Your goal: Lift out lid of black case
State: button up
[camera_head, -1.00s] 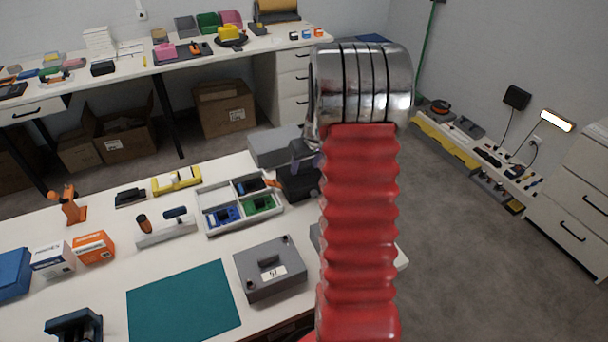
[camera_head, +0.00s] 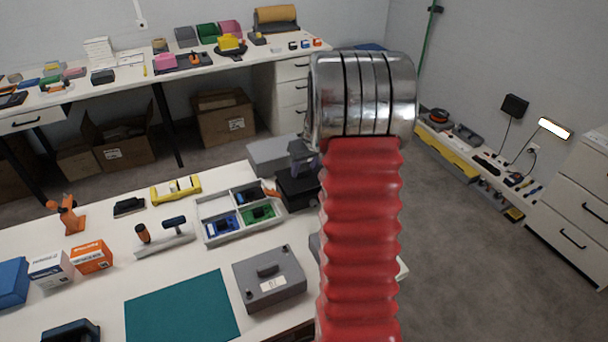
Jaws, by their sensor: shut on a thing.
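The black case (camera_head: 297,196) stands near the right end of the white bench, to the right of the grey sectioned tray. The upper part of my arm hides its right side. My gripper (camera_head: 303,158) shows only in part at the left of my metal wrist, just above the case. It is shut on the lid of the black case, but the grip itself is mostly hidden. I cannot tell whether the lid is still touching the case.
A grey box (camera_head: 274,152) stands right behind the case. The sectioned tray (camera_head: 204,213) with blue and green parts is to its left. A grey box with a handle (camera_head: 271,291) and a teal mat (camera_head: 180,312) lie in front. Bare bench top shows between them.

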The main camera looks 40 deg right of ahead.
aim_at(305, 171)
notch_tip(305, 171, up, 7)
jog(key=shift+r, duration=0.15)
jog(key=shift+s, duration=0.15)
dwell(0.6)
